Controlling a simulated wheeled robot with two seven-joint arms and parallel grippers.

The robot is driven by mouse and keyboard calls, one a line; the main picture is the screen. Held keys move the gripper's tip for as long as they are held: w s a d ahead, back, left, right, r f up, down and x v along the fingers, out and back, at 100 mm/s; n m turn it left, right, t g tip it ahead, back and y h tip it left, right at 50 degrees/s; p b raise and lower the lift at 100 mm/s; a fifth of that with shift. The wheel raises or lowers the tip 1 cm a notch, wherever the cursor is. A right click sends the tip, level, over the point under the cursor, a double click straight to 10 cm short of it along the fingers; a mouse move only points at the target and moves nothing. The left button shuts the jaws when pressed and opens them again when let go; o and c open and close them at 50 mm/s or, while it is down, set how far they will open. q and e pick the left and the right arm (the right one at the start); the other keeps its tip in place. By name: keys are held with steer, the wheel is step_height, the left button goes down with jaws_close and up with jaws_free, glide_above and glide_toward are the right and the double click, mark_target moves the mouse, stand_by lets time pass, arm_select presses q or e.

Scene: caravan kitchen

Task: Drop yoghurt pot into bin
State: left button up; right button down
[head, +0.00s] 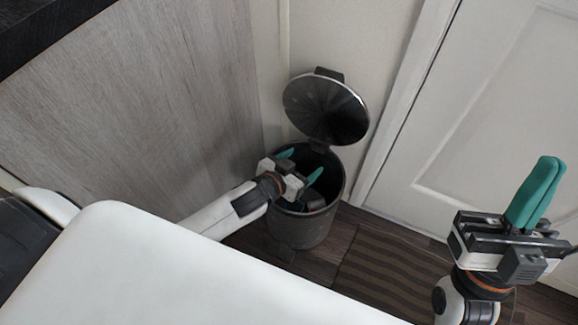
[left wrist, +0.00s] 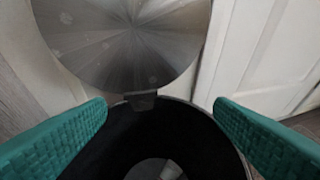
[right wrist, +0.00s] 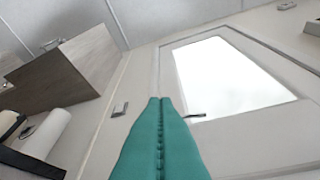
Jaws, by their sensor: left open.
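The dark round bin (head: 300,232) stands on the floor with its metal lid (head: 326,108) tipped up against the wall. In the left wrist view the lid (left wrist: 130,40) is raised behind the bin's black opening (left wrist: 110,140). My left gripper (head: 300,164) is over the bin's mouth, with its green fingers spread and nothing between them. A grey, shiny round shape (left wrist: 155,169) shows deep inside the bin; I cannot tell whether it is the yoghurt pot or the bin's bottom. No yoghurt pot is clearly visible elsewhere. My right gripper (head: 549,163) is raised at the right, its fingers together and empty.
A wood-grain cabinet panel (head: 150,110) stands left of the bin. A white door (head: 490,110) is to the right. A striped mat (head: 390,262) lies on the dark floor. The right wrist view shows a door with a bright window (right wrist: 230,75).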

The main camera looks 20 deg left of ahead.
arm_select(q)
steer(key=shift+p+v, duration=0.75)
steer(key=shift+v, duration=2.05)
arm_select(e)
steer(key=w+f+g+h, duration=0.1)
steer(key=w+f+g, duration=0.2)
steer(key=w+g, duration=0.1)
steer(key=shift+w+a+f+g+h, duration=0.4)
steer(key=shift+w, duration=0.45)
